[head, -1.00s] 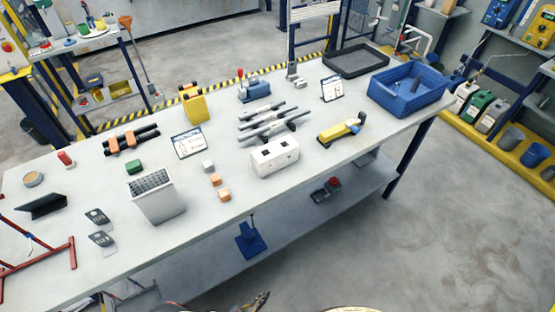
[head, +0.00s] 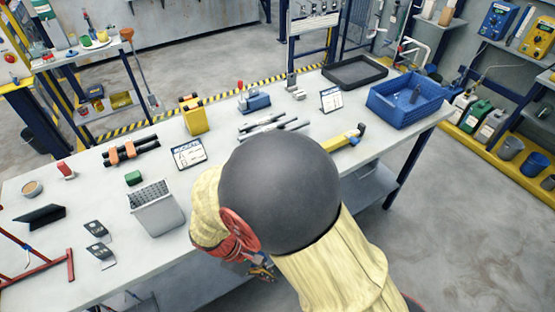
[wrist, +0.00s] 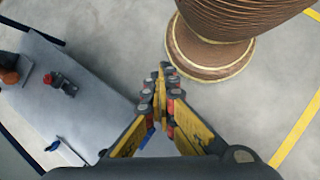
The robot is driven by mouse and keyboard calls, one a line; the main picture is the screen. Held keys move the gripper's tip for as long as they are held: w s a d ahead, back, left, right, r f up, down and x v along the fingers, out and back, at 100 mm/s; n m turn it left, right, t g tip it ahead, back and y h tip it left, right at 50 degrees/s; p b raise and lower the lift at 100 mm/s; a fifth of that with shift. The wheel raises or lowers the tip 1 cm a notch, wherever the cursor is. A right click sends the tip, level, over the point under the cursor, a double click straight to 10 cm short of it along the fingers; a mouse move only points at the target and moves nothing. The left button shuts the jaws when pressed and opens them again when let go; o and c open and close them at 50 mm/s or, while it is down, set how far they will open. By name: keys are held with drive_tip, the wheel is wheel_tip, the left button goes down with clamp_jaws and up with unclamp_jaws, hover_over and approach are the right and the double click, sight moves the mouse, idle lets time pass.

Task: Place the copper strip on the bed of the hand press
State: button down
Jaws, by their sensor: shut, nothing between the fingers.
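My gripper (head: 264,271) is low in front of the table's near edge, below my arm. In the wrist view my gripper (wrist: 165,80) has its fingers together and empty, over the floor beside a grey shelf. I cannot make out a copper strip in any view. I cannot tell for sure which device is the hand press. A blue device with a red knob (head: 255,101) stands at the back of the table. A small device with a red top (wrist: 58,80) lies on the grey shelf in the wrist view. My arm hides the middle front of the table.
On the table (head: 60,265) stand a grey perforated bin (head: 158,210), a sign card (head: 188,153), a yellow holder (head: 194,116), a blue crate (head: 405,108) and a black tray (head: 358,72). A red frame (head: 45,265) stands at the left. Floor right of the table is clear.

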drive_tip(key=d+r+m+t+y, duration=0.3)
drive_tip(key=d+r+m, duration=0.3)
drive_tip(key=d+r, duration=0.4)
drive_tip(key=s+d+r+m+t+y, duration=0.1)
drive_tip(key=d+r+m+t+y, duration=0.2)
drive_tip(key=d+r+m, duration=0.3)
drive_tip(key=d+r, duration=0.2)
drive_tip(key=r, duration=0.5)
drive_tip(key=d+r, duration=0.3)
drive_tip(key=r, duration=0.4)
drive_tip(key=shift+s+r+m, duration=0.2)
drive_tip(key=shift+r+m, duration=0.2)
drive_tip(key=c, duration=2.4)
unclamp_jaws()
drive_tip(key=shift+w+d, duration=0.1)
drive_tip(key=shift+d, duration=0.25)
drive_tip(key=o, duration=0.3)
